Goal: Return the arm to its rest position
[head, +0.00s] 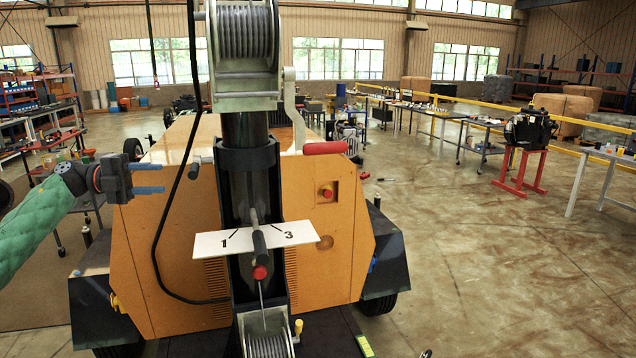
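My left gripper (150,179) comes in from the left on a green-sleeved arm. Its two blue-grey fingers point right and stand apart with nothing between them. It is in front of the orange light tower body (335,250), left of the dark mast (240,195). A white plate (210,244) marked 1 and 3 crosses the mast, with a dark lever (259,245) and a red knob (260,272) at its middle. A winch (245,40) with a red crank handle (325,148) is above. My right gripper is not in view.
A black cable (157,240) hangs between my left gripper and the mast. A second winch (268,346) is low at the front. Dark fenders (390,250) flank the body.

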